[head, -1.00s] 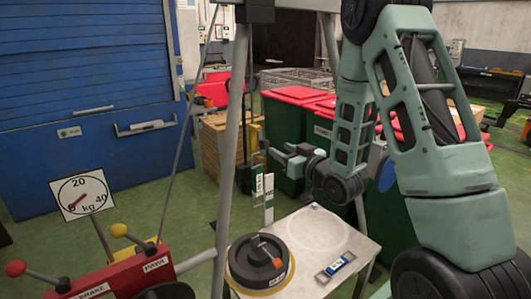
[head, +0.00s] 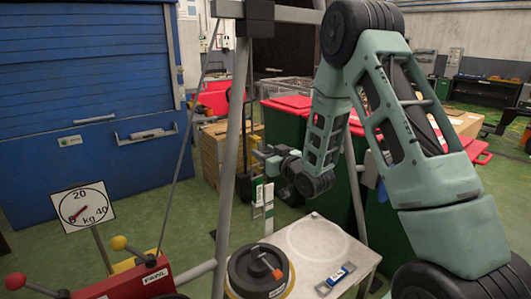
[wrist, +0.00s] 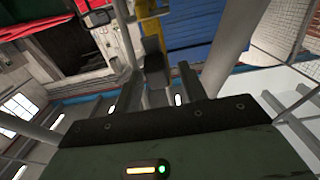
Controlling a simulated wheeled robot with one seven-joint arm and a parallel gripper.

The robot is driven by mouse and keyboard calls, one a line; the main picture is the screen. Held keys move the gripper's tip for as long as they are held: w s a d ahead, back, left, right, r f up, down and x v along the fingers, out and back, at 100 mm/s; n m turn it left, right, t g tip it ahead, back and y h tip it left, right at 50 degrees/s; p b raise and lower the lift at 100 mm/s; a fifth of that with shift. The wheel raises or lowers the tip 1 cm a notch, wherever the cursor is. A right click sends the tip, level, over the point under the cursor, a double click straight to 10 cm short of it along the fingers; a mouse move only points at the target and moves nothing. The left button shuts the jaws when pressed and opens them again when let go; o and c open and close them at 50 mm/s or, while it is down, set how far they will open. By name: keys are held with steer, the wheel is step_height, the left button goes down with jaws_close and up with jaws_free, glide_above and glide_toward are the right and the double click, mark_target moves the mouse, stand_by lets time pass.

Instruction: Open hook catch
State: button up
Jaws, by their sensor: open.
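I cannot clearly make out a hook catch in either view. In the head view, a round black weight (head: 247,283) with a small orange-tipped piece (head: 277,273) on top sits on a pale metal table (head: 318,262).
Grey frame poles (head: 232,150) stand close left of my gripper. A red winch (head: 125,283) with yellow-knobbed and red-knobbed levers stands front left, beside a kg dial (head: 83,207). Green bins (head: 285,135) with red lids stand behind. A blue-labelled tool (head: 335,278) lies on the table.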

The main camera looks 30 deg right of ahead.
jaws_close()
